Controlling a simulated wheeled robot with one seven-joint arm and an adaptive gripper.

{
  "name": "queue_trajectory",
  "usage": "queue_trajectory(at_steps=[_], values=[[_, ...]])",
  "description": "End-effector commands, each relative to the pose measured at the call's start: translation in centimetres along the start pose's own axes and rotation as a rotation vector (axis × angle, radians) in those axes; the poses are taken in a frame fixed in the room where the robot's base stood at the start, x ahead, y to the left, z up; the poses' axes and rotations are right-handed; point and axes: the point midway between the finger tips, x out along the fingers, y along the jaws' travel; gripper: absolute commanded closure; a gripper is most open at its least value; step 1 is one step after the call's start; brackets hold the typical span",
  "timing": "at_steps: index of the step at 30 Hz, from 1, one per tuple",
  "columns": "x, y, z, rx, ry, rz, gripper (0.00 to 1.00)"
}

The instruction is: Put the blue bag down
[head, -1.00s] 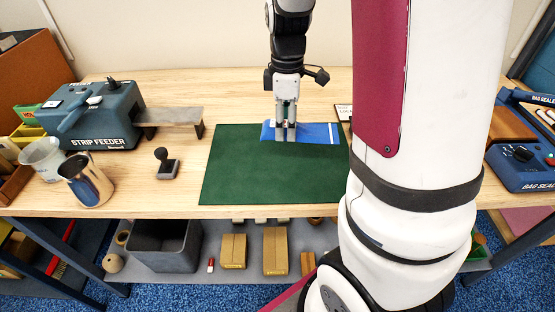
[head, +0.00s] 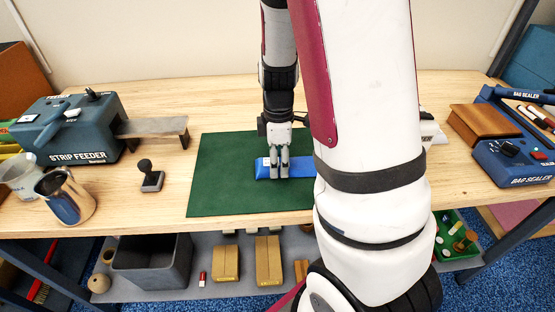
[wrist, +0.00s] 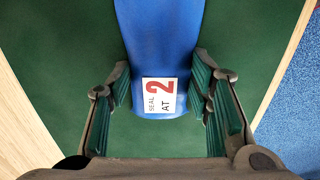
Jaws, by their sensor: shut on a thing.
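The blue bag (head: 300,168) is a long blue pack with a white label reading "SEAL AT 2", seen in the wrist view (wrist: 160,45). My gripper (head: 279,174) points down and is shut on the bag near its labelled end, one finger on each side. The bag is level over the middle of the green mat (head: 225,195); I cannot tell whether its underside touches the mat. My arm hides the bag's right end and the mat's right part in the head view.
The strip feeder (head: 75,140), a metal jug (head: 65,195) and a black-handled stamp (head: 149,178) stand left on the wooden table. The bag sealer (head: 515,160) is at the right. Mat in front and left of the bag is clear. A shelf below holds a grey bin (head: 150,265) and cartons (head: 268,262).

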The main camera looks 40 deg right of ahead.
Motion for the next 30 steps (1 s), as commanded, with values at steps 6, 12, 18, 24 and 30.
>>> queue_trajectory(at_steps=[6,12,18,24,30], values=[[0.0,0.0,0.0,0.0,0.001,0.001,0.88],[0.3,0.0,0.0,0.0,0.0,0.001,0.43],[0.3,0.0,0.0,0.0,0.001,0.001,0.34],[0.1,0.0,0.0,0.0,0.001,0.001,0.34],[-2.2,0.1,-0.1,-0.001,0.003,0.006,0.34]])
